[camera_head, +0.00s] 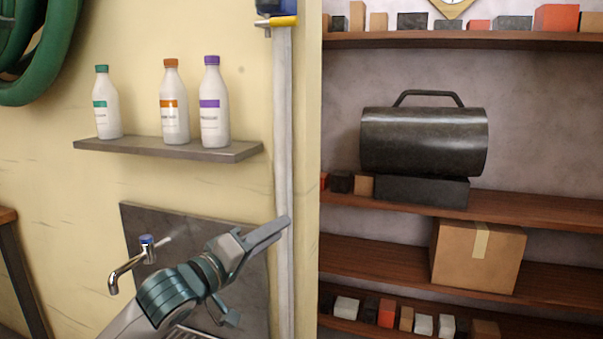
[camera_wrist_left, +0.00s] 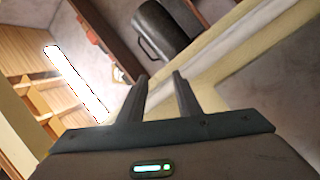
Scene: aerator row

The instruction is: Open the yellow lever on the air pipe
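The yellow lever (camera_head: 283,21) is at the top edge of the head view, lying roughly crosswise on the pipe below a blue valve body (camera_head: 272,6) that is partly cut off. The grey-white air pipe (camera_head: 283,120) runs down the wall from it. My left gripper (camera_head: 282,224) is well below the lever, in front of the lower pipe, pointing up and right. In the left wrist view its two fingers (camera_wrist_left: 161,77) are apart with nothing between them. I cannot tell whether it touches the pipe. The lever is not recognisable in the wrist view. My right gripper is not in view.
A wall shelf (camera_head: 165,148) with several bottles is left of the pipe. A tap (camera_head: 128,268) is below it, and a green hose (camera_head: 40,60) hangs upper left. Right of the wall edge, shelves hold a dark heater (camera_head: 425,140) and a cardboard box (camera_head: 478,257).

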